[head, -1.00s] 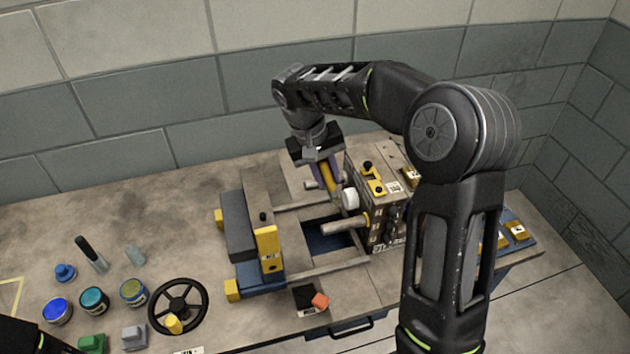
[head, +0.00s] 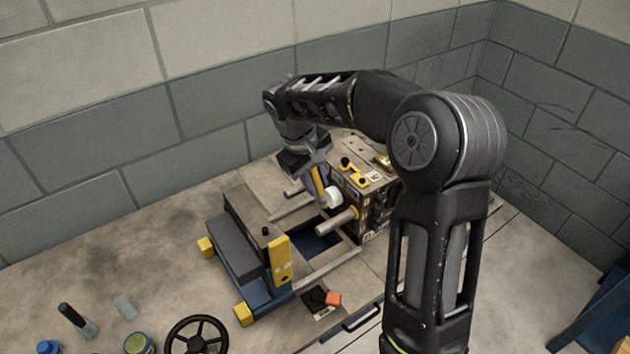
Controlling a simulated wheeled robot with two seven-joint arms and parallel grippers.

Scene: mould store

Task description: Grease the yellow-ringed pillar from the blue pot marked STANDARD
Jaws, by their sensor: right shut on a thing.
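My right gripper (head: 313,165) is shut on a yellow-handled tool (head: 320,186), which points down over the gap of the mould on the bench. The yellow-ringed pillar (head: 335,221) sticks out to the left from the mould's right block, its ring at its root. The tool's lower end is near a white round piece (head: 332,198), above and behind this pillar; I cannot tell if it touches anything. Another pillar (head: 293,189) lies behind the tool. A blue item (head: 48,347) is cut off at the bottom left. No pot marked STANDARD is readable. My left gripper is out of view.
The mould's left block (head: 238,248) has yellow corners. A black handwheel (head: 197,337), an olive-topped pot (head: 138,344) and a dark-handled tool (head: 78,320) are at the lower left. An orange piece (head: 333,299) lies at the bench's front. The bench's left back is clear.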

